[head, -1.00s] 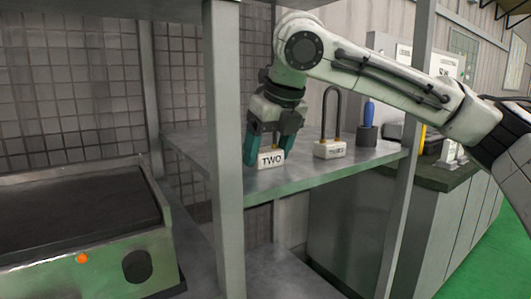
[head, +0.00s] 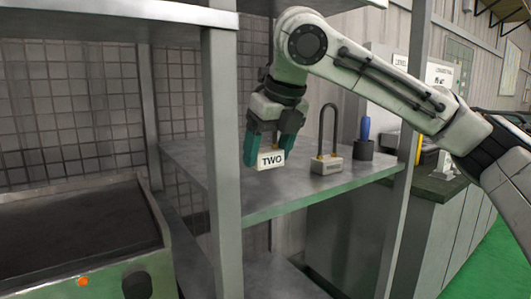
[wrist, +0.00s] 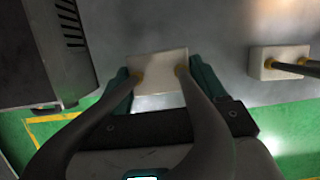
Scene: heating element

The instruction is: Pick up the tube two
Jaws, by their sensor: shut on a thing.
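Tube two (head: 271,159) is a white block labelled TWO. My gripper (head: 268,150) is shut on it. It hangs just above the metal shelf (head: 300,184) in the head view. In the wrist view the white block (wrist: 158,65) sits between my teal fingers (wrist: 160,85). Two dark tubes rise from its yellow collars and run back past my gripper. The tubes' upper part is hidden by my gripper in the head view.
Another white block with a dark U-shaped tube (head: 327,163) stands on the shelf to the right. A blue-handled tool in a dark holder (head: 364,147) stands beyond it. A shelf post (head: 221,150) rises at the left. A hot plate-like unit (head: 75,240) is at lower left.

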